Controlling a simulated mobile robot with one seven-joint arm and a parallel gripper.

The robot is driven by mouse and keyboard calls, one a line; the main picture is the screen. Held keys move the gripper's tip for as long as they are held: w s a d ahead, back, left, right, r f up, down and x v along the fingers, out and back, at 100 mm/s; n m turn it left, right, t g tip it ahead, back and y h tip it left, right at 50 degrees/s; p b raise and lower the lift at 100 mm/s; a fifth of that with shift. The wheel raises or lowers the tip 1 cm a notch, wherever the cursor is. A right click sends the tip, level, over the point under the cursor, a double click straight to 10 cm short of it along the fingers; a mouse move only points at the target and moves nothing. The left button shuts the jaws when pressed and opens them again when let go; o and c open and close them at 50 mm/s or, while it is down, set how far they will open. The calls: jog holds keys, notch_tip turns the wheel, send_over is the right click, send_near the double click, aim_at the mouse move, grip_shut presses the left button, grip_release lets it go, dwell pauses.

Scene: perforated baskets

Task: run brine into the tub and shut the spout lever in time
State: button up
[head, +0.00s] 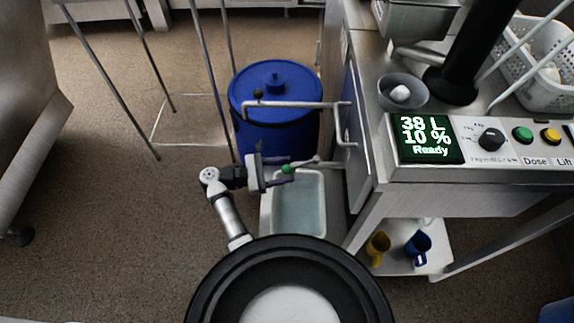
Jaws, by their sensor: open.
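The white rectangular tub (323,205) stands low beside the machine and looks to hold pale, clear liquid. A thin metal lever (318,162) with a green ball knob (287,169) reaches left from the machine over the tub's back end. My gripper (287,171) is open at the knob, with its two dark fingers on either side of it. I cannot tell whether they touch it. No stream from a spout can be made out. The machine's display (424,138) reads 38 L, 10 % and Ready.
A blue lidded barrel (275,130) stands behind the tub, with a metal bar (300,104) across it. The steel counter (375,150) bounds the right, with a dial (491,139), buttons and a grey bowl (412,101). Yellow and blue jugs (418,248) sit below.

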jog(key=shift+w+d, duration=0.15)
jog(key=shift+d, duration=0.55)
grip_shut()
